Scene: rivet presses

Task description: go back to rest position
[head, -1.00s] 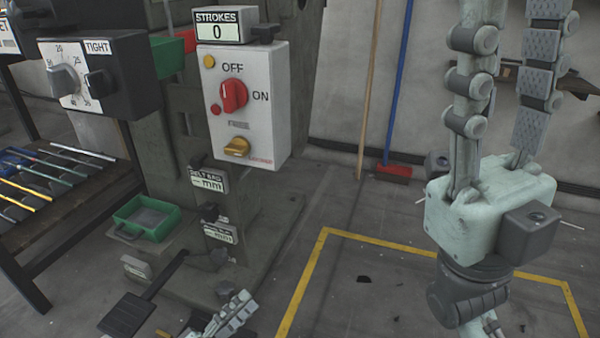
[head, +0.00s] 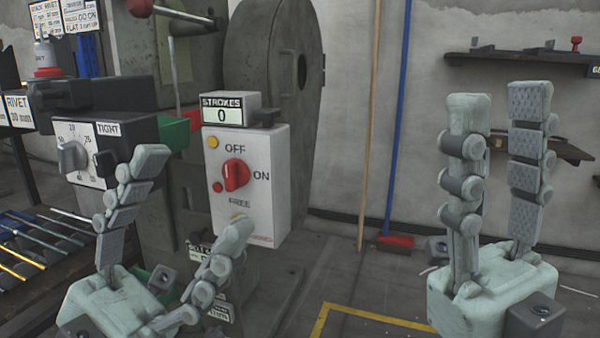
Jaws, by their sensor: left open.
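My left gripper (head: 193,205) is at the lower left with its two fingers spread, open and empty.
The press (head: 275,60) fills the middle left. A dark box with a dial (head: 85,165) and a rack of coloured rods (head: 30,250) are at the left. A broom (head: 396,243) leans on the wall beside a wooden pole (head: 369,130). Floor with yellow tape (head: 375,316) is free.

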